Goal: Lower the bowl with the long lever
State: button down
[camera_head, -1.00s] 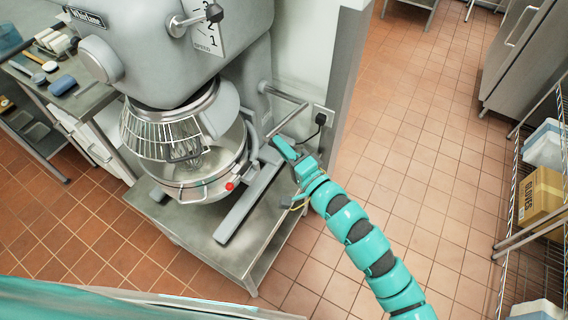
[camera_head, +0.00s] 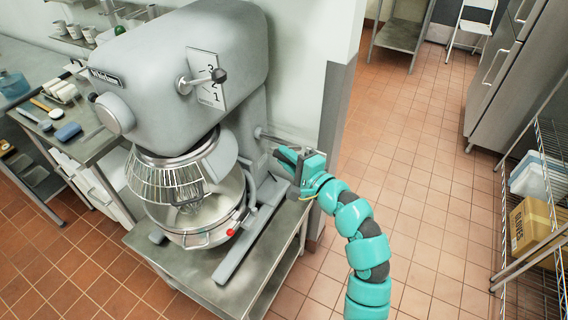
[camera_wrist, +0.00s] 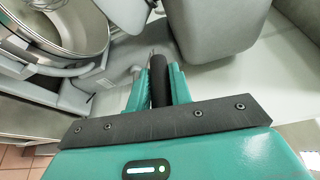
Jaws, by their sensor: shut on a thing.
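The steel bowl (camera_head: 207,222) hangs in the big grey mixer (camera_head: 170,70), below the wire guard (camera_head: 168,182). Part of the bowl also shows in the wrist view (camera_wrist: 88,38). The long lever (camera_head: 270,136) sticks out from the right side of the mixer column. My gripper (camera_head: 286,156) is at the lever's outer end and hides much of it. In the wrist view, my gripper (camera_wrist: 158,78) is shut on the lever's black grip (camera_wrist: 159,82), which lies between the two teal fingers.
The mixer stands on a low steel table (camera_head: 235,270). A white wall and its corner (camera_head: 340,95) rise close behind my gripper. A short lever with a dark knob (camera_head: 219,76) is higher on the mixer. Tiled floor (camera_head: 420,190) is clear to the right, before a wire shelf (camera_head: 545,205).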

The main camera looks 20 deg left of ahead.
jog(key=shift+w+d+r, duration=0.1)
jog(key=shift+w+r, duration=0.15)
jog(key=shift+r, duration=0.2)
jog(key=shift+w+r, duration=0.1)
jog(key=shift+r, duration=0.1)
jog(key=c, duration=1.3)
grip_release()
jog(key=shift+w+f, duration=0.1)
jog(key=shift+f, duration=0.1)
